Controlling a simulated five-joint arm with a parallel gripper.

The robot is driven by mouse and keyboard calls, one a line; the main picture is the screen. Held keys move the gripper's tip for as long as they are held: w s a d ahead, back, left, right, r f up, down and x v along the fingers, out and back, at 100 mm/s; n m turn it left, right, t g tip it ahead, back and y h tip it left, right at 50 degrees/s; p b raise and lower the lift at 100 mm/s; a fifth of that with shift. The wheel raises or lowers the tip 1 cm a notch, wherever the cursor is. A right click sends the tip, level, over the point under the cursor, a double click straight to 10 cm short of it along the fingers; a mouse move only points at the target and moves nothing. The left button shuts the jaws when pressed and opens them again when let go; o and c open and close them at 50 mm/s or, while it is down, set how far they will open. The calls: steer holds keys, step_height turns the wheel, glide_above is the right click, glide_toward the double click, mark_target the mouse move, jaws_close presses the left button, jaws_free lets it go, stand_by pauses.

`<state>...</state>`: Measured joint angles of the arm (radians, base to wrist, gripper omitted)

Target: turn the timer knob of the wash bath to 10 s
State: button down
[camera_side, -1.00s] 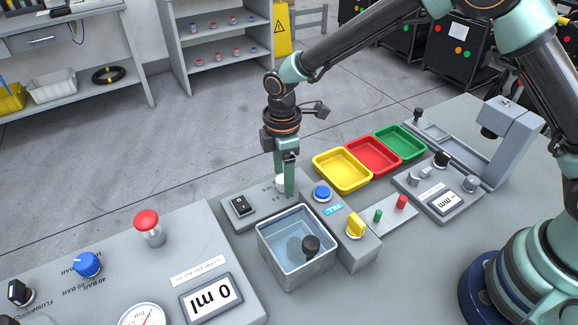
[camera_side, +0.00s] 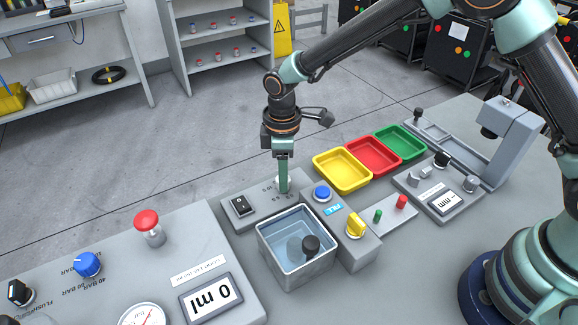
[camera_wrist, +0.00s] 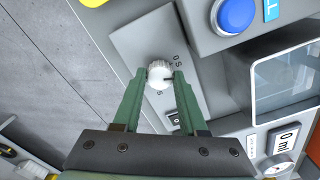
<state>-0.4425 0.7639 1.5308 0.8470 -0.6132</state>
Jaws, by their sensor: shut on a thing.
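The timer knob (camera_wrist: 159,75) is a white ribbed dial on the grey panel beside the wash bath. In the wrist view my gripper (camera_wrist: 159,78) has one green finger on each side of it, shut on it. A dark pointer mark shows on the knob's right side, and the printed scale around it is partly hidden and too small to read surely. In the side view my gripper (camera_side: 283,186) points straight down and mostly hides the knob. The wash bath (camera_side: 296,273) is a square metal tank with water and a black-knobbed part in it.
A black rocker switch (camera_side: 241,205) is left of the knob on the same panel. A blue button (camera_side: 322,193) and a yellow knob (camera_side: 356,225) are to the right. Yellow (camera_side: 342,184), red and green trays stand behind. A red mushroom button (camera_side: 148,222) stands at the left.

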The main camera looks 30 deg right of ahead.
steer(key=m, duration=0.5)
steer(key=shift+m, duration=0.3)
steer(key=m, duration=0.9)
steer(key=shift+m, duration=2.7)
steer(key=shift+c, duration=2.2)
jaws_free()
steer(key=shift+r, duration=0.1)
